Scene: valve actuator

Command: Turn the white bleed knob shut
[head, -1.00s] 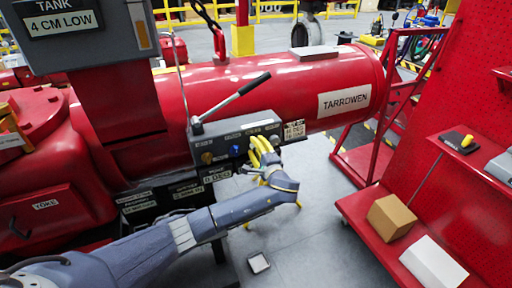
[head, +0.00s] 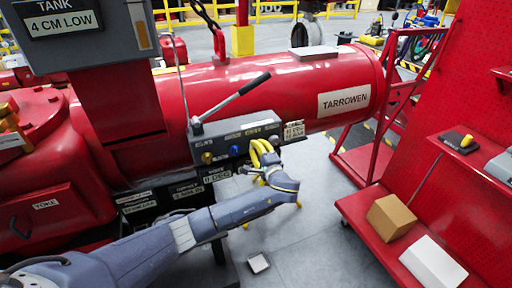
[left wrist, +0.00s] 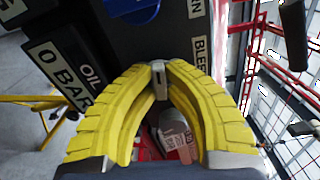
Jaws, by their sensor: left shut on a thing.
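The grey control panel (head: 222,142) is on the side of the red cylinder, with a brass-yellow knob (head: 207,157) and a blue knob (head: 234,150) on its face. My left gripper (head: 258,150) has yellow ribbed fingers at the panel's right end. In the left wrist view its fingertips (left wrist: 158,74) close on a small pale grey-white piece, the bleed knob (left wrist: 159,82), mostly covered by the fingers. A partly cut-off bleed label (left wrist: 200,55) is beside it. In the head view the fingers hide the knob. My right gripper is out of view.
A lever with a black grip (head: 232,102) rises above the panel. In the left wrist view a blue knob (left wrist: 132,8) sits near the fingers. A red cart (head: 370,215) with a cardboard box (head: 391,217) stands to the right, with open floor between.

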